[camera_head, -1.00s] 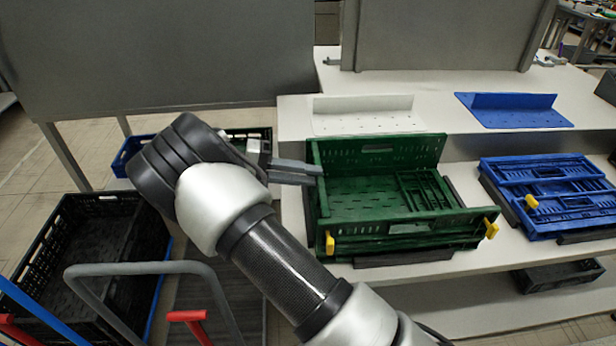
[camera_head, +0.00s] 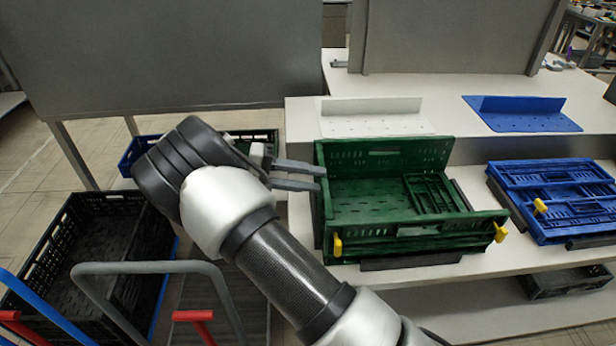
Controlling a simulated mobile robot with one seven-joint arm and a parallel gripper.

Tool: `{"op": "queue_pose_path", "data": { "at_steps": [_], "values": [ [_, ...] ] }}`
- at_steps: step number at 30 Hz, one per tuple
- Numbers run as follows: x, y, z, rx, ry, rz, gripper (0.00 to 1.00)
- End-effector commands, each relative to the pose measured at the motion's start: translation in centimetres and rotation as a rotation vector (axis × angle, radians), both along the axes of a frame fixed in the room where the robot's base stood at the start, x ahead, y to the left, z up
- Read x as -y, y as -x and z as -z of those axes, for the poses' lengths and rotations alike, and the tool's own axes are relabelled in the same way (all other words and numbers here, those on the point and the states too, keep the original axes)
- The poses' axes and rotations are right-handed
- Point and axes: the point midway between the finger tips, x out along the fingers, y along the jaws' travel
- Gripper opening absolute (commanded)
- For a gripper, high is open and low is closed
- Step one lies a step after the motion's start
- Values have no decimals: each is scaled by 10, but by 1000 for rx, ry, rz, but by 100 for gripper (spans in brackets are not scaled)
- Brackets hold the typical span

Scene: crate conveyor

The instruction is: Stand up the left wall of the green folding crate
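The green folding crate (camera_head: 400,245) sits on the white bench, with its back wall (camera_head: 385,155) upright and its front side facing me with yellow latches. Its left wall (camera_head: 319,205) appears upright, seen nearly edge-on. The right wall panel (camera_head: 436,193) lies folded flat inside. My gripper (camera_head: 321,179) is at the left wall, its two fingers apart with a gap between them and pointing right. The fingertips are at the wall's upper part; I cannot tell whether they touch it. Nothing shows held between them.
A folded blue crate (camera_head: 550,200) lies to the right on the bench. A white bracket (camera_head: 375,123) and a blue bracket (camera_head: 522,118) stand on the ledge behind. A black crate (camera_head: 80,250) is at lower left, near a grey cart handle (camera_head: 150,268).

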Motion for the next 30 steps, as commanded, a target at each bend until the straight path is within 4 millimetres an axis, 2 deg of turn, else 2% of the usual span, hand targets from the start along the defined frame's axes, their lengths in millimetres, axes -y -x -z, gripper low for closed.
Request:
{"op": "queue_pose_path", "data": {
  "at_steps": [1, 5, 18, 24, 30],
  "values": [
    [-1, 2, 6, -9, -7, 3, 36],
    [-12, 2, 3, -7, -7, 0, 36],
    [-97, 1, -23, 1, -2, -3, 36],
    [-114, 1, -29, 1, -1, -2, 36],
    [-117, 2, -30, 0, 0, -1, 36]
  ]
}}
